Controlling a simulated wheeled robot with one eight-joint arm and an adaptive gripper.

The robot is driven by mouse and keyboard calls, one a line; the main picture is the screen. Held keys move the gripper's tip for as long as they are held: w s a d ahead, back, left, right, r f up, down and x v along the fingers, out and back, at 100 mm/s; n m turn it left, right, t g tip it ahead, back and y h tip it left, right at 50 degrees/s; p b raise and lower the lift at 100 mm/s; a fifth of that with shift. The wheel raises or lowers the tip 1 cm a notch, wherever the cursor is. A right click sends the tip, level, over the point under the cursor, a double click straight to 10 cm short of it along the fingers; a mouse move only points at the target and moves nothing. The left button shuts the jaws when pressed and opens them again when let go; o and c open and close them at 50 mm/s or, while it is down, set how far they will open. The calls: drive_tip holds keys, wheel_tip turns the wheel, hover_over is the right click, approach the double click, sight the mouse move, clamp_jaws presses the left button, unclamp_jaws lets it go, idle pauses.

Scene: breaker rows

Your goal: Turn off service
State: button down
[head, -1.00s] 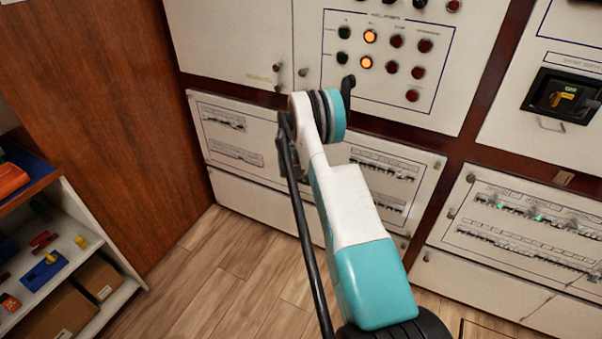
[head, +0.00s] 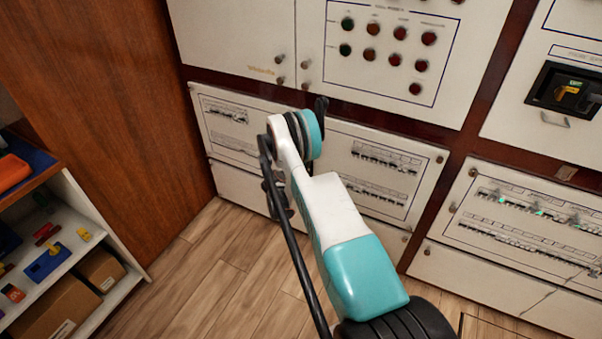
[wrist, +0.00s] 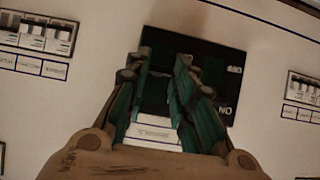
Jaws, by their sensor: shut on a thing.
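In the wrist view, a black switch plate (wrist: 215,65) is set in a cream panel, with OFF and ON marked along its right side. My gripper (wrist: 162,75) has its teal fingers over this plate, shut on the dark switch handle (wrist: 156,92). The fingers cover most of the handle, so I cannot tell which mark it stands at. A white label (wrist: 152,135) below it is too blurred to read. In the head view, my arm hides the switch and most of my gripper.
Small breaker rows (wrist: 40,35) flank the plate in the wrist view. In the head view, a lamp panel (head: 390,55) with dark lamps is above, and a breaker panel (head: 520,225) with green lights is at right. Shelves (head: 75,260) stand at left; wooden floor (head: 215,270) is clear.

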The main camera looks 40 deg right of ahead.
drive_tip(key=shift+f, duration=0.1)
idle(0.3)
drive_tip(key=c, duration=1.4)
unclamp_jaws()
drive_tip(key=shift+o, duration=0.2)
drive_tip(key=v, duration=0.7)
drive_tip(key=shift+a, duration=0.25)
drive_tip(key=shift+s, duration=0.1)
